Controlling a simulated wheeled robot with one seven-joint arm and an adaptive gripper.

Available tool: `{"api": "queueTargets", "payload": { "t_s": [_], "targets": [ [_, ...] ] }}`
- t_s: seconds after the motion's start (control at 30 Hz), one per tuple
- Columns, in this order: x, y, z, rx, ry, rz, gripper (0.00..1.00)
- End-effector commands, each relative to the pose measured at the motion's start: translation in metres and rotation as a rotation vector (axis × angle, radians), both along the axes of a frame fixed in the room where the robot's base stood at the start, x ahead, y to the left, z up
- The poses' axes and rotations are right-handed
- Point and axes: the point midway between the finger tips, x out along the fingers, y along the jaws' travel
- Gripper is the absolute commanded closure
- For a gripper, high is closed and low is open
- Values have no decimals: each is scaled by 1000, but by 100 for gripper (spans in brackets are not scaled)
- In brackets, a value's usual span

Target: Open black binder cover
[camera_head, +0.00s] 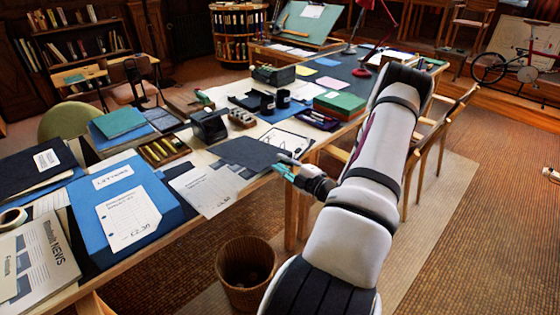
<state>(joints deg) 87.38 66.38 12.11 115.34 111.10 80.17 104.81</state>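A black, flat binder-like cover (248,153) lies at the near edge of the long desk, partly over white printed sheets. My gripper (284,169), with teal fingertips, is at the right end of this cover, close to its near edge. I cannot tell whether it touches the cover or whether the fingers are open or shut. Another black binder (22,172) with a white label lies at the far left of the desk, away from my gripper; it looks closed.
A blue box file (170,205) and a newspaper (38,258) lie left on the desk. A wooden tray (164,149), a black tape dispenser (209,126) and a green book (340,103) stand behind. A wicker basket (245,275) is on the floor. A wooden chair (430,140) stands right.

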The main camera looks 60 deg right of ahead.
Motion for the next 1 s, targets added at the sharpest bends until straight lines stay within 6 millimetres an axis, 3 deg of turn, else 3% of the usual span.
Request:
{"api": "queueTargets", "payload": {
  "t_s": [0.73, 0.87, 1.0],
  "targets": [
    [-7, 1, 0, 0, 0, -1, 78],
    [-20, 4, -1, 1, 3, -2, 78],
    [-46, 9, 0, 1, 1, -5, 78]
  ]
}}
